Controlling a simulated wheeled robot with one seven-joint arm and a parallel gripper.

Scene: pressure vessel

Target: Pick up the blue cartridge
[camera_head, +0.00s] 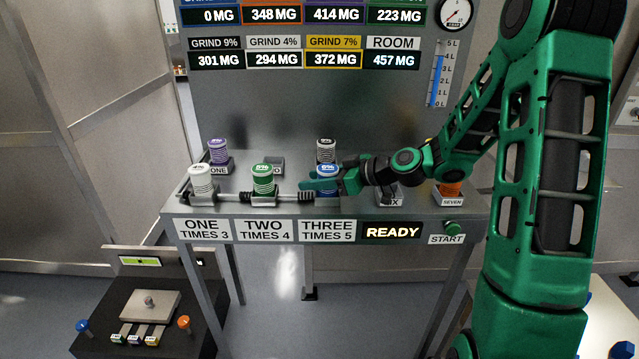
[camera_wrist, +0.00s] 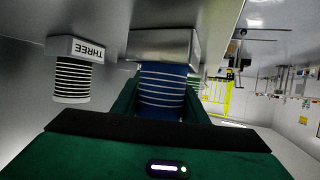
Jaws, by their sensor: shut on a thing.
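The wrist picture is upside down. I cannot tell whether the cartridge is still seated in the holder.
A white cartridge (camera_head: 202,180) and a green cartridge (camera_head: 263,178) stand left along the front rod. Behind are a purple cartridge (camera_head: 218,151) and a black-and-white one (camera_head: 326,151). An orange one (camera_head: 451,188) stands right. A sign panel (camera_head: 392,232) reads READY.

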